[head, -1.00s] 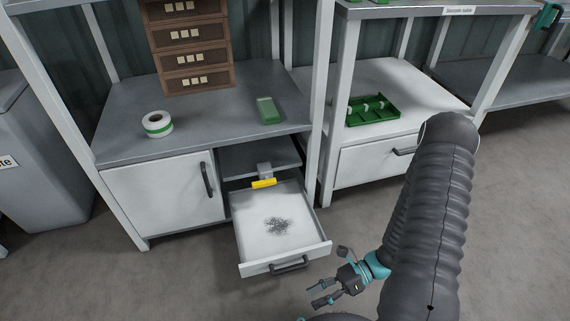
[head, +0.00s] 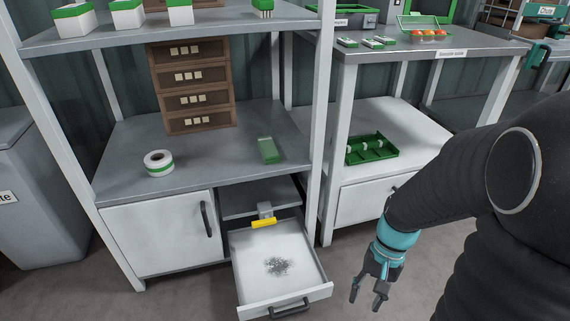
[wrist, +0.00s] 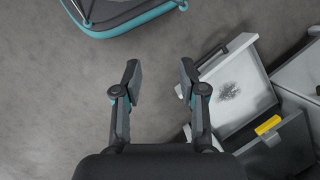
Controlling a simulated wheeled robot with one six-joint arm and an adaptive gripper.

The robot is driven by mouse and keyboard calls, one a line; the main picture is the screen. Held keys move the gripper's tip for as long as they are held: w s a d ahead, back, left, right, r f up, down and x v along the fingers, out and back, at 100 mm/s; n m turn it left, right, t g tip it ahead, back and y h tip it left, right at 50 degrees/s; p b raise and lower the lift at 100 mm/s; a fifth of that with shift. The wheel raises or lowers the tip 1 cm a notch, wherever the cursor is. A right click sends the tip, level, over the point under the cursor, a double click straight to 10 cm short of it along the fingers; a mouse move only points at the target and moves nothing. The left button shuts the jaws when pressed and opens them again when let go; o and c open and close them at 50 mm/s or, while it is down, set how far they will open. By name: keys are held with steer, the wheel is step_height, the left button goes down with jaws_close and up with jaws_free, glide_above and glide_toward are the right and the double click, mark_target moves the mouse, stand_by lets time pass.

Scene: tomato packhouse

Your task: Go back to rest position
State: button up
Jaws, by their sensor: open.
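My gripper (head: 367,291) is at the lower right in the head view, its fingers pointing down over the floor, to the right of the open drawer. In the wrist view my gripper (wrist: 155,82) has its two fingers spread apart with only grey floor between them. It holds nothing. My arm comes in from the right side of the head view and hides part of the right-hand bench.
The white drawer (head: 246,270) stands pulled out, with a dark speckled patch inside and a yellow piece (head: 264,223) at its back. A green tray (head: 371,150) lies on the right lower shelf. Floor beside the drawer is clear.

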steer(key=s+a+r+n+t+h, duration=0.1)
steer(key=r+t, duration=0.3)
steer(key=r, duration=0.5)
steer(key=s+a+r+n+t+h, duration=0.1)
steer(key=s+r+n+t, duration=0.1)
steer(key=r, duration=0.8)
steer(key=n+t, duration=0.1)
steer(key=t, duration=0.1)
steer(key=shift+s+r+t, duration=0.15)
steer(key=shift+r+t, duration=0.15)
